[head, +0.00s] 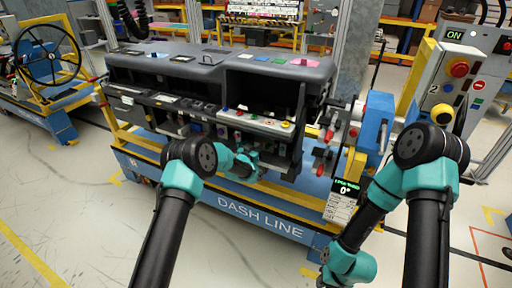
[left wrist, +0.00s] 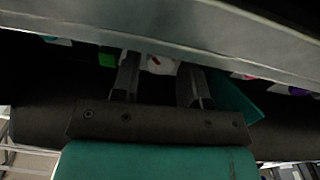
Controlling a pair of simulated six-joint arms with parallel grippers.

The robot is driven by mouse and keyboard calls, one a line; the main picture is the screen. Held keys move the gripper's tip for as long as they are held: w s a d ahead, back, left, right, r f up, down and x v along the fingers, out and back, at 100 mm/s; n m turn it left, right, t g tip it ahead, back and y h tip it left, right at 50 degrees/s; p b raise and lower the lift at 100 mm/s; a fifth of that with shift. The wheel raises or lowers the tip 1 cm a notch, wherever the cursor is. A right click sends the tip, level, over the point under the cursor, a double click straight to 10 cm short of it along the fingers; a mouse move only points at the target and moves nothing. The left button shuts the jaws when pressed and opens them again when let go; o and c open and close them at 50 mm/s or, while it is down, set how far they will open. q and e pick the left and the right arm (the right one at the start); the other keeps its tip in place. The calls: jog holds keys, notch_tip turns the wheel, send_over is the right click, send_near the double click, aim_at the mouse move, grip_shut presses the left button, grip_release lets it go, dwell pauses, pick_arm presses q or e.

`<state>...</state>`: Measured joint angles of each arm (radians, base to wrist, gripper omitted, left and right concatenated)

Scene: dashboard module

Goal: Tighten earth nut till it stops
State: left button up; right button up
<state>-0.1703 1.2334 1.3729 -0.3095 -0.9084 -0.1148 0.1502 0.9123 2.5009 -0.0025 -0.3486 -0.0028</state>
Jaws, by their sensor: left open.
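In the head view, my left arm reaches into the open lower front of the black dashboard module (head: 215,72), and its gripper end is hidden there. In the left wrist view, the left gripper (left wrist: 159,72) has its two fingers apart below a grey edge. A small white thing with a red mark (left wrist: 160,64) shows beyond and between the fingertips; I cannot tell what it is or whether the fingers touch it. I cannot make out the earth nut. My right arm folds down at the right of the head view, and its gripper does not show.
The module stands on a blue and yellow cart marked DASH LINE (head: 260,218). A small display reading 0° (head: 345,188) hangs at its right end, near a blue device (head: 377,122). A control box (head: 452,80) with buttons stands at right. A steering wheel (head: 47,55) is at left.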

pick_arm(q)
jog(key=shift+w+d, duration=0.1)
jog(key=shift+w, duration=0.1)
jog(key=shift+c, duration=0.5)
jog(key=c, duration=0.6)
jog(key=shift+o, duration=0.2)
